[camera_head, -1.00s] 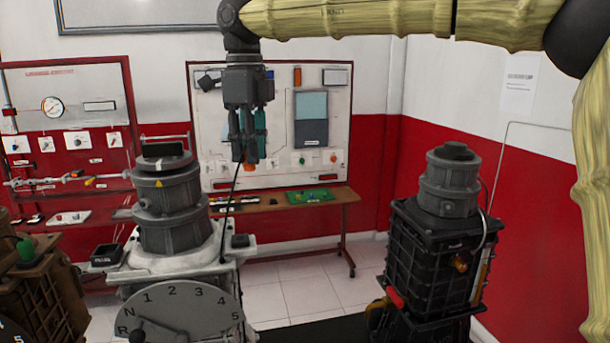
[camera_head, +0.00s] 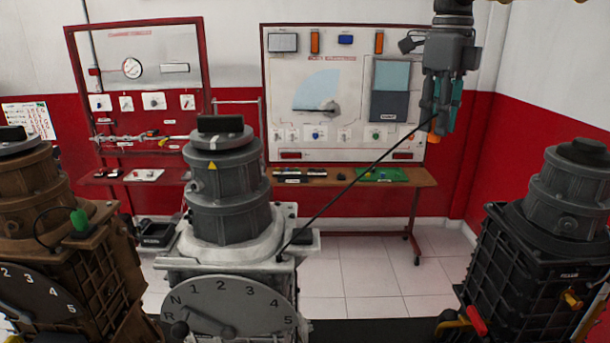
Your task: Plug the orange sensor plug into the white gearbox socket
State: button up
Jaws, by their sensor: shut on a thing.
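My gripper (camera_head: 441,112) points down at the upper right, shut on the orange plug (camera_head: 434,126), of which only a small part shows below the fingers. A black cable (camera_head: 350,183) runs from the plug down left to the top right of the white gearbox (camera_head: 235,257). This gearbox stands at centre left with a grey bell-shaped housing on top and a numbered grey dial on its front. The gripper and plug are above and to the right of it, well apart. I cannot make out the white gearbox's socket.
A brown gearbox (camera_head: 100,258) with a green plug (camera_head: 79,220) stands at the left. A black gearbox (camera_head: 520,265) with a small orange-yellow part (camera_head: 573,299) stands at the right. Behind are a low bench (camera_head: 345,182) and a white panel (camera_head: 350,70). Open tiled floor (camera_head: 365,270) lies between the gearboxes.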

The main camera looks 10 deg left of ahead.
jog(key=s+a+f+n+p, duration=0.3)
jog(key=a, duration=0.4)
jog(key=s+a+f+n+p, duration=0.3)
jog(key=a, duration=0.5)
jog(key=s+a+f+n+p, duration=0.3)
jog(key=a, duration=0.4)
jog(key=shift+s+a+f, duration=0.25)
jog(key=shift+s+f, duration=0.05)
jog(key=shift+s, duration=0.05)
jog(key=shift+d, duration=0.1)
jog(key=shift+f, duration=0.15)
jog(key=shift+f+b, duration=2.7)
jog(key=shift+b, duration=0.05)
jog(key=shift+p, duration=1.6)
jog(key=shift+f, duration=0.6)
jog(key=o, duration=1)
jog(key=shift+c, duration=0.2)
